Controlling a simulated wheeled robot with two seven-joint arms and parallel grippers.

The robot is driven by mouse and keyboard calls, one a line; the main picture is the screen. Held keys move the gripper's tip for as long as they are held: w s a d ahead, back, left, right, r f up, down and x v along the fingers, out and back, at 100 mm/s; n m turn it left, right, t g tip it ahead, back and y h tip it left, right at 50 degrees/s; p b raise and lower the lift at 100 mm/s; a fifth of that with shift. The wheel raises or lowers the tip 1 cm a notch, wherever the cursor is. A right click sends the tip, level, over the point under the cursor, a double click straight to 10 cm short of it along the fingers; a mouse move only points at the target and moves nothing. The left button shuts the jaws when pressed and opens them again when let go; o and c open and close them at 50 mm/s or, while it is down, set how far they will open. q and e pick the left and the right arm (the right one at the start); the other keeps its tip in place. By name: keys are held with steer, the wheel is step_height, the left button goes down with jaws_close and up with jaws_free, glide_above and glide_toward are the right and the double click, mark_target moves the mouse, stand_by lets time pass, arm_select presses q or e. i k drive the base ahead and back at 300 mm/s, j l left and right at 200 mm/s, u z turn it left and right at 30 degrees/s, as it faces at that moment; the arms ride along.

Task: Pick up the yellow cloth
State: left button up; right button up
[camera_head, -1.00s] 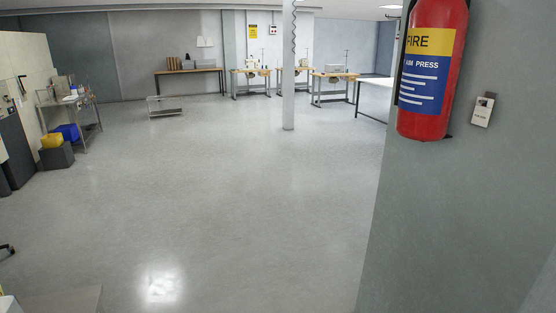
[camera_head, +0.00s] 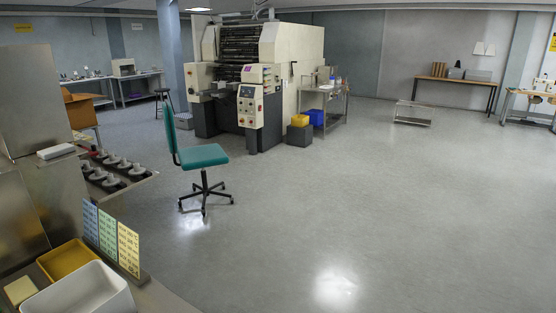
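A small pale yellow folded piece, which looks like the yellow cloth (camera_head: 20,290), lies at the lower left edge of the head view. It is on a work surface beside a white bin (camera_head: 85,292) and a yellow tray (camera_head: 68,261). Its lower part is cut close to the picture's edge and the bin. Neither of my grippers is in view.
A metal machine (camera_head: 40,110) stands at the left. Blue, green and yellow cards (camera_head: 112,238) stand behind the bin. A teal swivel chair (camera_head: 203,156) stands near the machine. A large cream press (camera_head: 285,60) is farther back. The grey floor (camera_head: 370,210) at centre and right is clear.

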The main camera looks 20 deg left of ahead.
mark_target(20, 290)
steer(key=i+l+u, duration=0.2)
steer(key=i+u, duration=0.15)
steer(key=u, duration=0.15)
steer(key=i+l+u, duration=0.6)
steer(key=l+u, duration=0.15)
steer(key=u, duration=0.2)
steer(key=i+l+u, duration=0.2)
steer(key=l+u, duration=0.3)
